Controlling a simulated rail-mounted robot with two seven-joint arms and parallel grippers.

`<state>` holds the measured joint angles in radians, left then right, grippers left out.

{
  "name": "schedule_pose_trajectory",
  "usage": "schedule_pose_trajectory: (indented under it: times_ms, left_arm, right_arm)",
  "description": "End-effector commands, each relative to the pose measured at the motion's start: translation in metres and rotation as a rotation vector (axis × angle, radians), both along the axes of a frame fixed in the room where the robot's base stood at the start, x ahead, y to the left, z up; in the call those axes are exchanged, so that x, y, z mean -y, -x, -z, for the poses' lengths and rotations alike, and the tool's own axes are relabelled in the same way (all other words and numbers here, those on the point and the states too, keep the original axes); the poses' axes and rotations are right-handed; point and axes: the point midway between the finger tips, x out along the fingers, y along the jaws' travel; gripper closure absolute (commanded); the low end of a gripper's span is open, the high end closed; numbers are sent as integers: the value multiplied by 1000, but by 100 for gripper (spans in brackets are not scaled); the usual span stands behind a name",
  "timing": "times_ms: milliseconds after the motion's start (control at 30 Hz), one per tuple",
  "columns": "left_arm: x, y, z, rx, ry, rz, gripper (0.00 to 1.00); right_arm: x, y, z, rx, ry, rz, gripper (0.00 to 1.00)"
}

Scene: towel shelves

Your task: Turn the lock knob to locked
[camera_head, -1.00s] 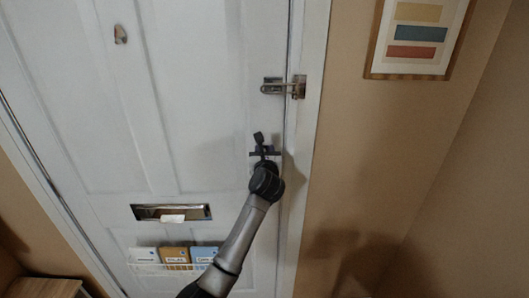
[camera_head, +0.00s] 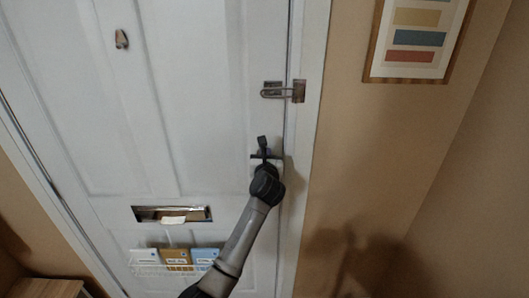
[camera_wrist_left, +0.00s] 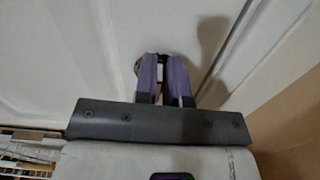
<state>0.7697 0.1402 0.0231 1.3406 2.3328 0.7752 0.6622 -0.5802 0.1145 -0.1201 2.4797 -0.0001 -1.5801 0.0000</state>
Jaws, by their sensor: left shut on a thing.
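The lock knob is on the white door (camera_head: 225,110), near its right edge and below the latch. In the head view my gripper and wrist hide it. My left gripper (camera_head: 266,154) is at the door there, its arm rising from the bottom. In the left wrist view the two purple fingers of my left gripper (camera_wrist_left: 163,75) are shut on the knob (camera_wrist_left: 159,72). Only a small pale part of it shows between them, so I cannot tell its angle. My right gripper is not in view.
A metal swing-bar latch (camera_head: 284,91) spans the door edge and frame above my gripper. A mail slot (camera_head: 172,214) and a rack of envelopes (camera_head: 176,260) are lower left. A framed picture (camera_head: 419,40) hangs on the right wall.

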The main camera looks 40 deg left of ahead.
Motion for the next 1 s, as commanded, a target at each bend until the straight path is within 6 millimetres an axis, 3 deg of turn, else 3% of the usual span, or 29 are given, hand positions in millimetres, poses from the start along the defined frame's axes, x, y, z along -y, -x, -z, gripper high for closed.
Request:
schedule_pose_trajectory:
  times_ms: [33, 500, 1000]
  left_arm:
    - [0, 0, -5, -22, -23, 0, 100]
    - [6, -5, -4, -281, -363, 1, 100]
    - [12, -8, 4, -567, -742, 2, 100]
  right_arm:
    - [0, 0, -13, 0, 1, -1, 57]
    - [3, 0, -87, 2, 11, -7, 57]
    - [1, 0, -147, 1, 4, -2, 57]
